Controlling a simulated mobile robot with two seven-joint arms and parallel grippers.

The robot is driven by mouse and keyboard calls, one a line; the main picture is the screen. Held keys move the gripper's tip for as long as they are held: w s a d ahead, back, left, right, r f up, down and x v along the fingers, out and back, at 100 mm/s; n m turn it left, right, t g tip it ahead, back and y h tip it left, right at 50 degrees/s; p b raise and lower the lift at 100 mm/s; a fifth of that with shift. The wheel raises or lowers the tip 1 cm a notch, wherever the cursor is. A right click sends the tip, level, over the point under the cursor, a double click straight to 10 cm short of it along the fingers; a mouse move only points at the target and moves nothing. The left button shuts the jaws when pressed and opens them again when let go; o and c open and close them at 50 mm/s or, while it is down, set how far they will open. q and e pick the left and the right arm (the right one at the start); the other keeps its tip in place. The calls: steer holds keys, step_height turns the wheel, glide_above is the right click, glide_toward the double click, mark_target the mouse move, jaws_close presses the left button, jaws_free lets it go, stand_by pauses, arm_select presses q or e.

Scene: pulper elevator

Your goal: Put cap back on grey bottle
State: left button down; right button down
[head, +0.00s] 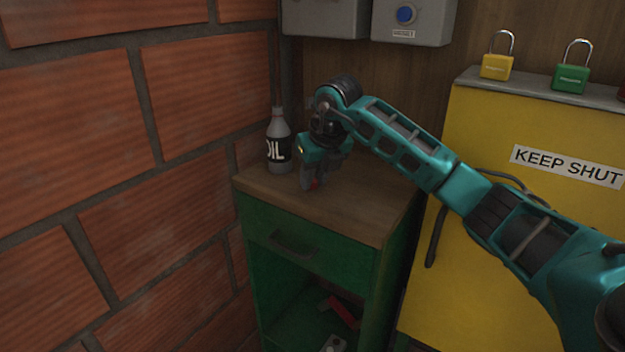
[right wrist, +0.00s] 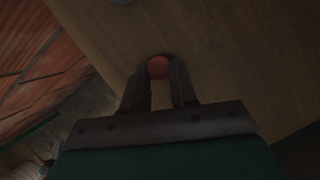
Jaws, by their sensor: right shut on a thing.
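The grey bottle (head: 279,145), with a dark label reading OIL, stands upright on the wooden top of the green cabinet, against the brick wall. My right gripper (head: 313,184) is just right of and in front of the bottle, pointing down close to the cabinet top. It is shut on a small red cap (right wrist: 158,67), which shows between the fingertips in the right wrist view. The cap also shows as a red spot in the head view (head: 314,183). My left gripper is out of view.
The cabinet top (head: 345,215) is clear in front and to the right. A yellow cabinet (head: 500,230) marked KEEP SHUT stands at right, with padlocks (head: 497,65) on top. Grey boxes (head: 415,20) hang above. A red object (head: 343,312) lies on the open shelf below.

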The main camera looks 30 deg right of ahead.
mark_target(314, 183)
step_height(314, 183, up, 10)
steer(key=p, duration=0.1)
steer(key=shift+p, duration=0.3)
steer(key=s+a+f+m+g, duration=0.4)
steer(key=s+a+f+m, duration=0.3)
steer(key=m, duration=1)
steer(key=s+a+f+m+g, duration=0.5)
steer(key=s+a+f+m, duration=0.2)
steer(key=m, duration=1.1)
steer(key=shift+a, duration=0.85)
steer(key=shift+f, duration=0.1)
